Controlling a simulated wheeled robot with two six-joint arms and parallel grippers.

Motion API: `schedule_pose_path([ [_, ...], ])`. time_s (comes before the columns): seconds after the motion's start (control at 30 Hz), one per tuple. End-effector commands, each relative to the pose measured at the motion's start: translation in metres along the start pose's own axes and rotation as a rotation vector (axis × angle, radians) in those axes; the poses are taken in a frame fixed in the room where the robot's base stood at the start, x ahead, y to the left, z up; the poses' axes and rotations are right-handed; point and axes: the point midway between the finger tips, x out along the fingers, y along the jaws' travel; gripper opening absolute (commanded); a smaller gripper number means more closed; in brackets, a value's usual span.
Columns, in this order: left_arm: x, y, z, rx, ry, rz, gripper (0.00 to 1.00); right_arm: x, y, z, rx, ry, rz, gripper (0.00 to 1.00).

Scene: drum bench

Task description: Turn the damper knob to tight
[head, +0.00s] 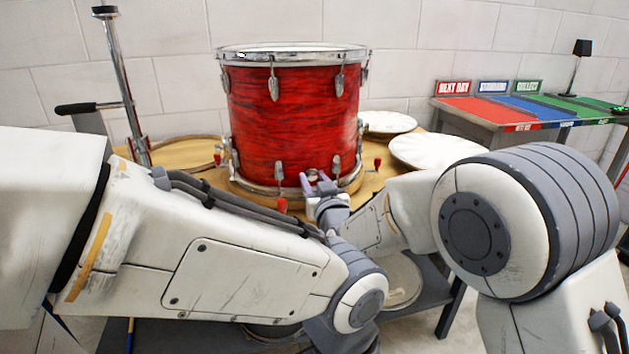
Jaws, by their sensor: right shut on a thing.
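A red drum (295,125) with chrome hoops and lugs stands upright on a round wooden base on the bench. My right gripper (318,182) is at the front of the drum, low down by the bottom hoop. Its pale purple fingers are shut on a small part there, which appears to be the damper knob. The fingers hide most of the knob, and its setting cannot be read. My left arm (250,265) crosses the lower left of the view, and its gripper is out of sight.
Red-tipped clamps (282,205) stand around the base. White round drumheads (430,151) lie to the right, and a wooden hoop (185,153) lies to the left. A chrome post (122,75) rises at left. A side table (480,120) with coloured mats stands at back right.

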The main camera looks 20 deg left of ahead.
Motion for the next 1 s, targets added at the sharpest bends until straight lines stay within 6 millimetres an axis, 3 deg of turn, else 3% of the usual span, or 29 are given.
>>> schedule_pose_path([
  [0.37, 0.018, -0.001, 0.001, 0.0, 0.0, 0.0, 0.0, 0.0, 0.0, 0.003, 0.156, 0.003, 0.0, 0.0],
  [1.0, 0.074, -0.005, 0.004, 0.0, 0.0, 0.0, 0.0, 0.0, -0.001, 0.003, 0.752, 0.006, -0.001, 0.0],
])
